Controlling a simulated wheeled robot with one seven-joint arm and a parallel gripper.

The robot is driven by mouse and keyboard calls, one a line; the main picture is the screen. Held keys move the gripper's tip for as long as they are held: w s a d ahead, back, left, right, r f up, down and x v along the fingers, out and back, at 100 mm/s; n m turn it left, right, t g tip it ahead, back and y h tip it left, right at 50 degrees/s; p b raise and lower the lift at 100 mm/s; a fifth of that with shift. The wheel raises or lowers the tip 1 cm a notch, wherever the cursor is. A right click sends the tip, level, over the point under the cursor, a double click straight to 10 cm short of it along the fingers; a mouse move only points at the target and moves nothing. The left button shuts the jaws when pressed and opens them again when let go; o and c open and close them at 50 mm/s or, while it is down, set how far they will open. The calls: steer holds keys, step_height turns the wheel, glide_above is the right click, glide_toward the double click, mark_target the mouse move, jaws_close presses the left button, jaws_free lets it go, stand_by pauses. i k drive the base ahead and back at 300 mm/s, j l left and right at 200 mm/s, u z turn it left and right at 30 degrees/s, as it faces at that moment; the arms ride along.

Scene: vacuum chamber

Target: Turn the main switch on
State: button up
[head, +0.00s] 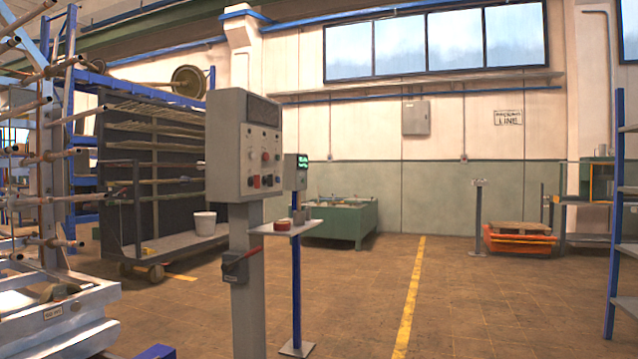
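A grey control box (243,145) stands on a grey post (248,310) a little left of centre. Its front carries several buttons and knobs, some red, and a dark panel at the top. Lower on the post is a small dark switch box (234,268) with a red lever handle (246,256), which slants up to the right. It looks like the main switch; its on and off marks are too small to read. My gripper is not in view.
Just behind stands a blue post (296,270) with a small shelf (285,227) and a green-lit display (297,170). A pipe rack (50,190) and white lift platform (50,310) fill the left. The floor right of the post is open, with a yellow line (410,300).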

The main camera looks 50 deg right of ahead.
mark_target(255, 181)
steer(key=z, duration=1.25)
steer(key=i+l, duration=0.2)
steer(key=i, duration=0.3)
